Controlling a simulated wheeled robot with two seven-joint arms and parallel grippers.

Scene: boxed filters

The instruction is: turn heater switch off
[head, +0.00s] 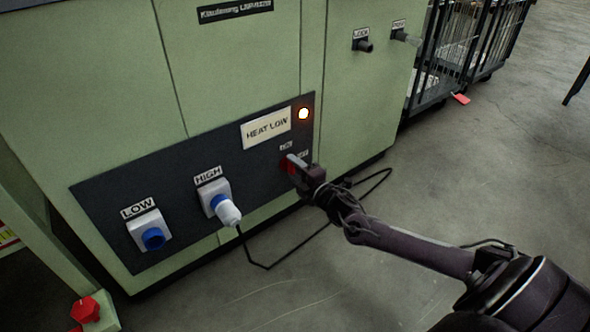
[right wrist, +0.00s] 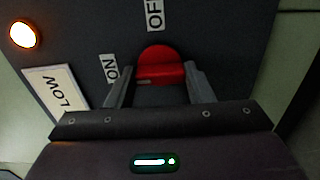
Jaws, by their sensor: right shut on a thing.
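The red heater switch (head: 287,167) sits on the dark panel (head: 180,190) of the green machine, below the "HEAT LOW" sign (head: 266,129). It also shows in the right wrist view (right wrist: 160,57), between the "ON" label (right wrist: 111,69) and the "OFF" label (right wrist: 155,14). My right gripper (head: 296,164) is at the switch, shut on its red grip, with one finger on each side in the right wrist view (right wrist: 158,78). I cannot tell which label the switch points to. The indicator lamp (head: 303,114) glows orange. My left gripper is out of view.
A blue "LOW" socket (head: 152,238) and a "HIGH" socket with a white plug (head: 229,212) are left of the switch. A black cable (head: 262,266) hangs to the floor. Metal cage carts (head: 465,45) stand at the back right. The floor on the right is mostly clear.

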